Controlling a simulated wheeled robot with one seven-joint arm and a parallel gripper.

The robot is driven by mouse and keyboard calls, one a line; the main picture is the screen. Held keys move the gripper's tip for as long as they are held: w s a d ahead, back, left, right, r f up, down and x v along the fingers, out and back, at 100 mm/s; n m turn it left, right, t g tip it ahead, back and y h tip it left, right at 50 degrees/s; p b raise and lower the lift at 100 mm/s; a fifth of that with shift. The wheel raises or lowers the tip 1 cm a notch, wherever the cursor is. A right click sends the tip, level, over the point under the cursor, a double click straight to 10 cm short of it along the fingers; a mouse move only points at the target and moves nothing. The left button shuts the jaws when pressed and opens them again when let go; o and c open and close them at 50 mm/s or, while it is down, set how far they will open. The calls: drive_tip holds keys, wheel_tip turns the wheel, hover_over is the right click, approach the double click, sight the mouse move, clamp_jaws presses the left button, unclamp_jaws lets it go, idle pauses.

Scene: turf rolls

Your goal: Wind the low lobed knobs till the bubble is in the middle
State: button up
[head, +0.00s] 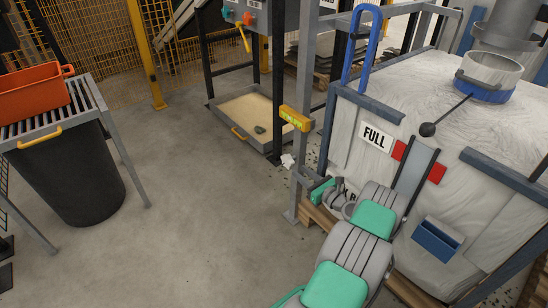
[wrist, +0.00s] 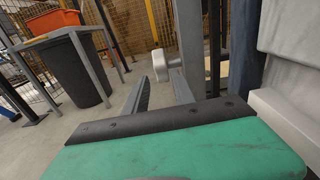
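A yellow bar (head: 295,118), possibly the level, is fixed to a grey upright post (head: 303,80) in the head view. No bubble can be made out on it. A small white knob-like piece (head: 288,160) sticks out from the post lower down. In the wrist view, a white rounded knob (wrist: 158,63) stands on a short stem at the grey post (wrist: 190,45). My gripper (wrist: 162,77) has its two fingers apart with nothing between them. The knob is ahead of the fingertips and looks clear of them. In the head view, my gripper is low beside the post, its fingers hard to make out.
A large wrapped block marked FULL (head: 430,150) fills the right, close to my arm. A sand tray (head: 247,115) lies on the floor behind the post. An orange crate (head: 35,90) sits on a slatted stand over a black bin (head: 70,180). The floor between is clear.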

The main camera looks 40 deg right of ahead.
sight(283, 157)
drive_tip(key=w+b, duration=0.3)
drive_tip(key=w, duration=0.7)
drive_tip(key=shift+w+a+b, duration=0.15)
drive_tip(key=shift+w+b, duration=0.2)
drive_tip(key=shift+b, duration=0.05)
drive_tip(key=shift+w+r, duration=0.1)
drive_tip(key=shift+w, duration=0.45)
drive_tip(key=shift+c, duration=0.4)
clamp_jaws()
